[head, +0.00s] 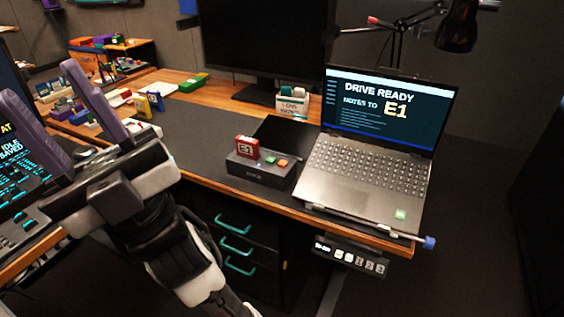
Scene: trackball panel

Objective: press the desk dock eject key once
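The desk dock (255,176) is a low dark box on the desk, left of the laptop. A red cartridge marked E1 (246,147) stands upright in its left part. On its top right are a small orange key (283,163) and a small green key (269,156). Their labels are too small to read, so I cannot tell which is the eject key. My gripper (40,82), with two purple fingers, is at the far left, well apart from the dock. Its fingers are wide open, with nothing seen between them.
The open laptop (370,178) reads "DRIVE READY, NOTES TO E1". A blue-tipped stick (428,242) juts past the desk's front right corner. A dark monitor (265,40) and a small white box (292,104) stand behind. The dark mat (200,135) left of the dock is mostly clear.

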